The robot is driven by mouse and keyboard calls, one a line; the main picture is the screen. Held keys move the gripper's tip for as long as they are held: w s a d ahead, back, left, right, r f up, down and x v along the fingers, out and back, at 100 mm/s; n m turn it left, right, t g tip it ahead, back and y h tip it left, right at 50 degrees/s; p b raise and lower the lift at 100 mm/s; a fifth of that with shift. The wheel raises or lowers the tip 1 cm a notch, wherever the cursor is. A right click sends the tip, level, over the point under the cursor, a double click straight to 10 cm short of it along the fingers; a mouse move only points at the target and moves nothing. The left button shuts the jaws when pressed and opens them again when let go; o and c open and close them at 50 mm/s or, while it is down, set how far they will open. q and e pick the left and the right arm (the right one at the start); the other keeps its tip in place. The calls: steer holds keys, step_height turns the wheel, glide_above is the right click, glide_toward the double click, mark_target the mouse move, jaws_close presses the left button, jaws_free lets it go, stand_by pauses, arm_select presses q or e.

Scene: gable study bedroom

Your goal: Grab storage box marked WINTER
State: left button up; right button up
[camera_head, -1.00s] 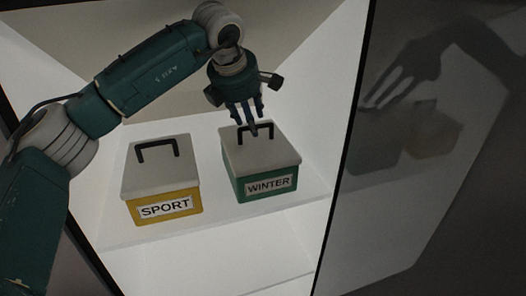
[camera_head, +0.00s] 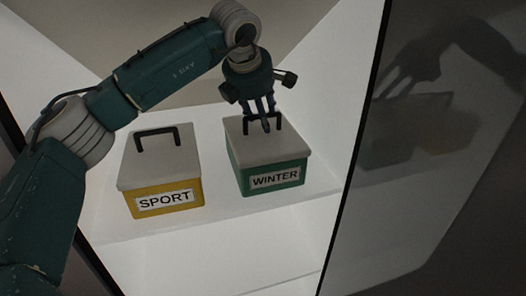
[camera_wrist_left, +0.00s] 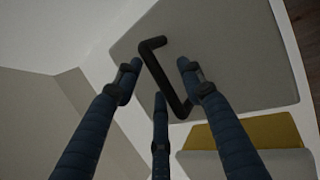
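The storage box marked WINTER (camera_head: 275,176) is green with a light grey lid and a black handle on top. It stands upright on a white shelf, at the right in the head view. My left gripper (camera_head: 264,122) is right over its lid, with the fingers at the handle. In the left wrist view the black handle (camera_wrist_left: 165,76) lies between the spread fingers of the gripper (camera_wrist_left: 160,90), above the grey lid (camera_wrist_left: 235,60). The fingers look open and not closed on the handle. My right gripper is not in view.
A yellow box marked SPORT (camera_head: 168,198) with a grey lid and black handle stands to the left on the same shelf (camera_head: 225,222). A dark glossy panel (camera_head: 430,150) with reflections bounds the right side. A lower shelf level shows below.

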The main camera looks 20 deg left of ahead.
arm_select(q)
jaws_close()
steer(key=shift+r, duration=0.15)
